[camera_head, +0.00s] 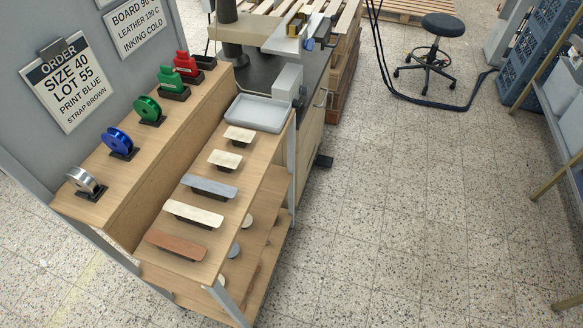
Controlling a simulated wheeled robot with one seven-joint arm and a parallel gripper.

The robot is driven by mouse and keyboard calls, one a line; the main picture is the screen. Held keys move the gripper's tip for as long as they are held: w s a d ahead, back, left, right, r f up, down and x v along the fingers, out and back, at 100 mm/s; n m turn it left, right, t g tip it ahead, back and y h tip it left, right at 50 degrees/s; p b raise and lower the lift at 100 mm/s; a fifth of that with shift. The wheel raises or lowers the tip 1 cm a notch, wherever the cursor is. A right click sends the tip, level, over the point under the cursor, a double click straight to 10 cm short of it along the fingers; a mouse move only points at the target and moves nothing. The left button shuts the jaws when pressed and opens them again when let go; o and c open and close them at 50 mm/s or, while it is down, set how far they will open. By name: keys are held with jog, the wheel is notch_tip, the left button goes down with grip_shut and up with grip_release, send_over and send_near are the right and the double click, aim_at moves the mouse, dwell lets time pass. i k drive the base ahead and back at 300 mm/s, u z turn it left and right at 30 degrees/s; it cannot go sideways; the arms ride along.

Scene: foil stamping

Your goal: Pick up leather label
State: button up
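A long brown strip (176,246), the most leather-like label in view, lies flat on a low dark stand at the near end of the wooden shelf (252,172). In a row beyond it lie a long cream strip (194,214), a long grey-blue strip (209,187) and two short cream pieces, the nearer (225,159) and the farther (239,134). Each rests on a dark stand, apart from the others. My gripper is not in this view.
A grey tray (258,114) sits at the shelf's far end. Foil rolls in silver (86,182), blue (119,141) and green (149,110) stand on the raised ledge. A press bench (312,75) stands behind.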

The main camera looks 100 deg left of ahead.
aim_at(221, 158)
jog(key=i, duration=0.55)
jog(key=z, duration=2.6)
jog(key=k, duration=1.7)
jog(key=z, duration=1.5)
